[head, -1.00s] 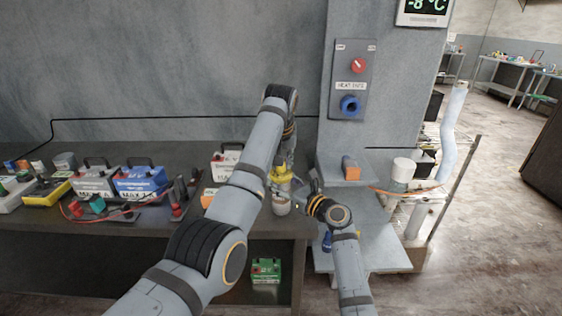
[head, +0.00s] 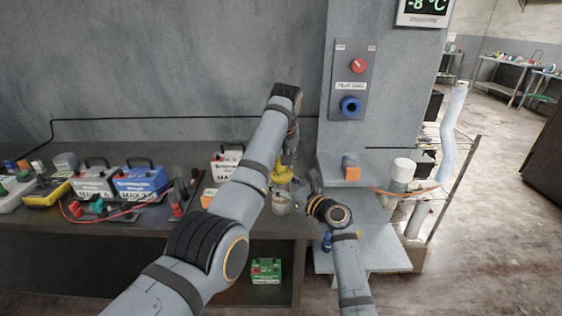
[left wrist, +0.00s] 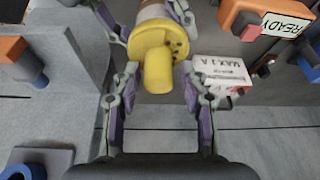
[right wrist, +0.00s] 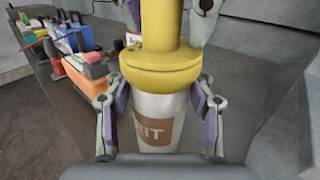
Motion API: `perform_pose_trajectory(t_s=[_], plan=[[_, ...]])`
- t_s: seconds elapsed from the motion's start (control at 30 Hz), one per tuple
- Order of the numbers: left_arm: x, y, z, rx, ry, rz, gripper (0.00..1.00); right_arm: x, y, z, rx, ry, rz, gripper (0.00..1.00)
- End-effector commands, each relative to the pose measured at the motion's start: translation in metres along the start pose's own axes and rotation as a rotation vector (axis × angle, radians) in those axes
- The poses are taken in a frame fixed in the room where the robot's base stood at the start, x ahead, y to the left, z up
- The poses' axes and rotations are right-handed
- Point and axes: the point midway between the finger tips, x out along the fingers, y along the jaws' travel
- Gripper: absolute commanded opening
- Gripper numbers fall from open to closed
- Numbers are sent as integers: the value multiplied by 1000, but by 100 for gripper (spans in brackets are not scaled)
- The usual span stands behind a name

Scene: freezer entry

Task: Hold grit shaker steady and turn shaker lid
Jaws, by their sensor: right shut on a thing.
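The grit shaker (head: 281,204) stands on the bench's right end, with a pale body and a yellow lid (head: 282,176). In the right wrist view my right gripper (right wrist: 158,110) is shut on the shaker body (right wrist: 155,135), one pad on each side, below the lid's wide rim. My left gripper (left wrist: 160,80) is open, its fingers on either side of the lid's narrow yellow knob (left wrist: 158,72), with a gap beside it. The left fingertips also show beside the knob at the top of the right wrist view. The left arm partly hides the bench in the head view.
Battery chargers, a blue one (head: 139,182) among them, and cables crowd the bench to the left. A white MAX 1 A box (left wrist: 222,74) stands near the shaker. A grey pillar (head: 348,130) with a red knob and a blue knob (head: 350,107) rises to the right.

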Motion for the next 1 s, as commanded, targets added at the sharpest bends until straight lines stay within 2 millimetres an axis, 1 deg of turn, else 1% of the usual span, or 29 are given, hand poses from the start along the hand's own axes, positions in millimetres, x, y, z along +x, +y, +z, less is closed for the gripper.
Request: perform_pose_trajectory(t_s=[0.3, 0.43, 0.57, 0.73, 0.8, 1.0], plan=[[0, 1, 1, 7, -2, 3, 50, 0, 0, 0, 0, 0, 0, 0], [0, 0, 1, 74, -2, 32, 50, 0, 0, 0, 0, 0, 0, 0], [0, 0, 1, 247, 0, 103, 50, 0, 0, 0, 0, 0, 0, 0], [0, -1, 1, 547, 2, 228, 50, 0, 0, 0, 0, 0, 0, 0], [-21, -3, -1, 539, 7, 225, 50, 0, 0, 0, 0, 0, 0, 0], [-66, -13, -3, 538, 6, 224, 50, 0, 0, 0, 1, 1, 0, 0]])
